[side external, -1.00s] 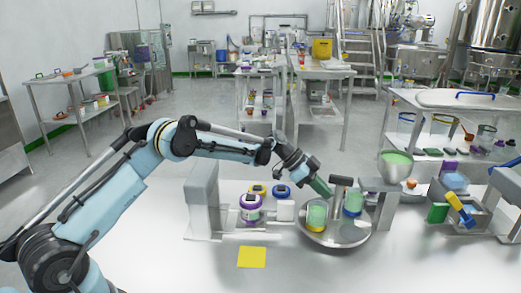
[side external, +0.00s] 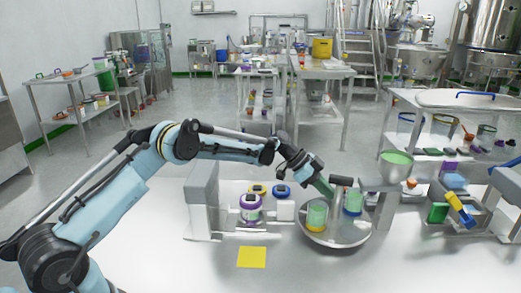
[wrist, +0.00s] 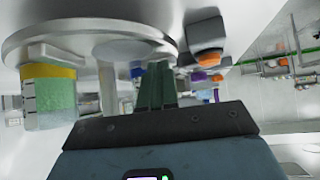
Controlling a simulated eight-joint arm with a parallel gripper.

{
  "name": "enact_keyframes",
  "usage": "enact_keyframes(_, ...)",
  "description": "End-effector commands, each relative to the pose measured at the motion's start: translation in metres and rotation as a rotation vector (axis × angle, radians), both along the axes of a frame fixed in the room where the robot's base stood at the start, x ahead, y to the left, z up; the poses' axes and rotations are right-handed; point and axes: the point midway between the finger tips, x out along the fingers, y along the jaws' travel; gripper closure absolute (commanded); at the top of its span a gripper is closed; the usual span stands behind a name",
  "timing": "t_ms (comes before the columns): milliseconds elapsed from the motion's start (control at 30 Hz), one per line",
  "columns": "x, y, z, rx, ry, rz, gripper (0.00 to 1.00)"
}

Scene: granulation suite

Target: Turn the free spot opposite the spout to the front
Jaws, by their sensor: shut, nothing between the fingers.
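A round metal turntable (side external: 338,240) stands in front of a hopper (side external: 397,168) with a green fill, carried on a grey stand (side external: 382,208). On the turntable are a green-filled jar with a yellow band (side external: 317,217) at left and a green jar with a blue base (side external: 354,203) at back right. A dark-topped post (side external: 341,182) rises near its back. The front and right of the disc are bare. My gripper (side external: 329,191) is shut and empty, beside the post above the back of the disc. In the wrist view my green fingers (wrist: 157,85) show near the disc (wrist: 80,22) and yellow-banded jar (wrist: 48,98).
Left of the turntable stand a grey upright fixture (side external: 203,200), a purple-banded jar (side external: 250,208) and smaller lidded containers (side external: 281,191). A yellow square (side external: 252,257) lies on the table. At right are bins (side external: 458,212) with a blue and yellow tool.

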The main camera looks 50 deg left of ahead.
Motion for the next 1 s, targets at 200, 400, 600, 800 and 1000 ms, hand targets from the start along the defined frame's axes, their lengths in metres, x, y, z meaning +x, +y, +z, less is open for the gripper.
enact_keyframes(200,0.0017,-0.0013,0.0,0.0,0.0,0.0,1.0)
enact_keyframes(400,0.0034,-0.0025,-0.0001,0.0,0.0,0.0,1.0)
enact_keyframes(600,0.0051,-0.004,0.0,0.0,0.0,0.0,1.0)
enact_keyframes(800,0.0068,-0.0057,-0.0001,0.0,-0.001,-0.001,1.0)
enact_keyframes(1000,0.0085,-0.0074,-0.0001,0.0,-0.001,-0.001,1.0)
